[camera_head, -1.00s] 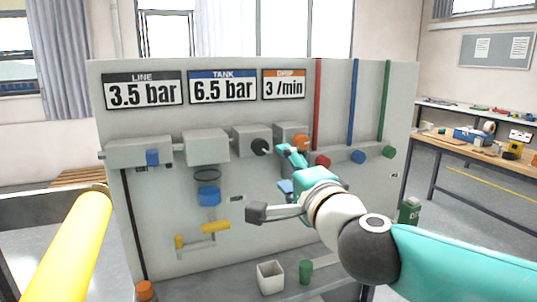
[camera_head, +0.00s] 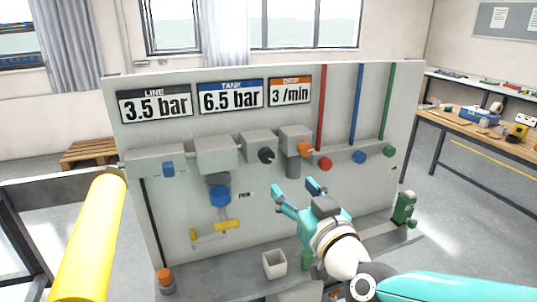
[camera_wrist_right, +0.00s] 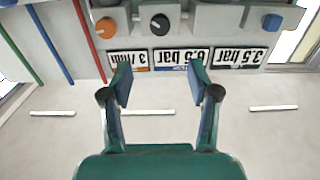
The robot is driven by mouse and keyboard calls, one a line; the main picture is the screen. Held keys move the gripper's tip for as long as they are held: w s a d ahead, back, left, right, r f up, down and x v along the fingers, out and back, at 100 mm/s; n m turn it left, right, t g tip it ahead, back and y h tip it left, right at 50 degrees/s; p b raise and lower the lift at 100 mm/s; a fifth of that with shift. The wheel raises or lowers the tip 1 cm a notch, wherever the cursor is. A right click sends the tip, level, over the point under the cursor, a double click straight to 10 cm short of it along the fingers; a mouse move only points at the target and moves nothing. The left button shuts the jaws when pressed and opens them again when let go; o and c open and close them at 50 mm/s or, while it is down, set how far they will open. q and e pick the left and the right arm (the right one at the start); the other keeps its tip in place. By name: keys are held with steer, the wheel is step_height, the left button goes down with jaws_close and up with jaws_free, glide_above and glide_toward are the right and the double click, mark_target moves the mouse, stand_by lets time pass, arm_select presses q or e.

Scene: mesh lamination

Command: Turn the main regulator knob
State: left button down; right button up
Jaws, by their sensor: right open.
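A black round knob (camera_head: 265,155) with a light pointer mark sits on the front of a grey box on the upright panel. It also shows in the right wrist view (camera_wrist_right: 160,22), at the top. I cannot read a label naming it the main regulator. An orange knob (camera_head: 305,148) is on the box to its right. My right gripper (camera_head: 296,190) is open and empty, below and in front of the black knob and apart from it. In the right wrist view (camera_wrist_right: 160,80) its two fingers are spread below the knob. My left gripper does not show.
Line, tank and drip displays (camera_head: 231,96) read 3.5 bar, 6.5 bar and 3 /min. Red (camera_head: 325,164), blue (camera_head: 358,157) and green knobs stand right of the orange one. A blue-bowled filter (camera_head: 220,195) and yellow lever (camera_head: 228,225) are lower left. A white cup (camera_head: 275,264) stands on the ledge.

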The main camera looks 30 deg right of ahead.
mark_target(268, 157)
steer(key=p+x, duration=0.1)
steer(key=x, duration=1.3)
steer(key=shift+w+p, duration=0.4)
steer(key=shift+c, duration=0.2)
steer(key=c, duration=1.1)
steer(key=shift+n, duration=0.3)
